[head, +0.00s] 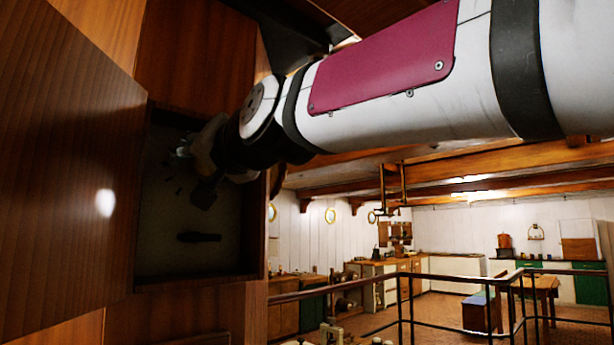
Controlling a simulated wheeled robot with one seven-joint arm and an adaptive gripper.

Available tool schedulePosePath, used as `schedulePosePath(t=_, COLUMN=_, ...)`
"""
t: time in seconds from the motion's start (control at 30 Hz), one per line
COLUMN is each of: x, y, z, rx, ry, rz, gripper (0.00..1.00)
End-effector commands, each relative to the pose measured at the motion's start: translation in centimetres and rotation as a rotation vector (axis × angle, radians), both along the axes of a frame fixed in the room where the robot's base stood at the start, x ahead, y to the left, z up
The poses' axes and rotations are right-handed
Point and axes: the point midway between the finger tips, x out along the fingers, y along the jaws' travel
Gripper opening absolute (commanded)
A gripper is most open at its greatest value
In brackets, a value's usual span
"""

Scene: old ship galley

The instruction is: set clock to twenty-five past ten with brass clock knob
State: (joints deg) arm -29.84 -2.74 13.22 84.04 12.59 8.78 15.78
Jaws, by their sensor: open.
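A wooden clock case (195,60) fills the left side of the head view, with its wooden door (60,160) swung open to the left. Inside its recess is a shaded pale clock face (160,225) with a dark elongated mark (199,237) low on it and small dark marks further up. My gripper (188,172) reaches into the recess from the right, in front of the upper face. It is open. The brass clock knob cannot be made out; the gripper and arm cover that area. The time on the face cannot be read.
The recess has close wooden side walls, with its right edge (258,235) beside my wrist. A dark metal railing (455,277) runs below my arm at right. Beyond it are counters, a wooden table (540,284) and open floor.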

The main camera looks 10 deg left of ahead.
Motion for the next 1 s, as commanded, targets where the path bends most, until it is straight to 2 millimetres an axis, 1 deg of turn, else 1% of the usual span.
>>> schedulePosePath(t=0.13, x=0.0, y=0.0, z=-0.02, rx=0.0, ry=0.0, rz=0.0, gripper=0.54)
schedulePosePath(t=0.17, x=0.0, y=0.0, z=-0.02, rx=0.0, ry=0.0, rz=0.0, gripper=0.47)
schedulePosePath(t=0.2, x=0.0, y=0.0, z=-0.02, rx=0.0, ry=0.0, rz=0.0, gripper=0.38)
schedulePosePath(t=0.27, x=-0.01, y=-0.01, z=-0.02, rx=-0.001, ry=0.001, rz=0.0, gripper=0.24)
schedulePosePath(t=0.3, x=0.0, y=-0.01, z=-0.03, rx=-0.001, ry=0.001, rz=0.0, gripper=0.15)
schedulePosePath(t=0.33, x=0.0, y=-0.01, z=-0.03, rx=-0.001, ry=0.001, rz=0.0, gripper=0.09)
schedulePosePath(t=0.37, x=0.0, y=-0.01, z=-0.03, rx=-0.001, ry=0.001, rz=0.0, gripper=0.05)
schedulePosePath(t=0.53, x=0.05, y=-0.02, z=-0.08, rx=-0.012, ry=-0.014, rz=0.0, gripper=0.05)
schedulePosePath(t=0.73, x=0.1, y=-0.01, z=-0.18, rx=-0.085, ry=-0.098, rz=0.001, gripper=0.05)
schedulePosePath(t=0.97, x=0.02, y=-0.02, z=-0.06, rx=-0.086, ry=-0.099, rz=0.0, gripper=0.05)
schedulePosePath(t=1.0, x=0.02, y=-0.02, z=-0.06, rx=-0.086, ry=-0.099, rz=0.0, gripper=0.42)
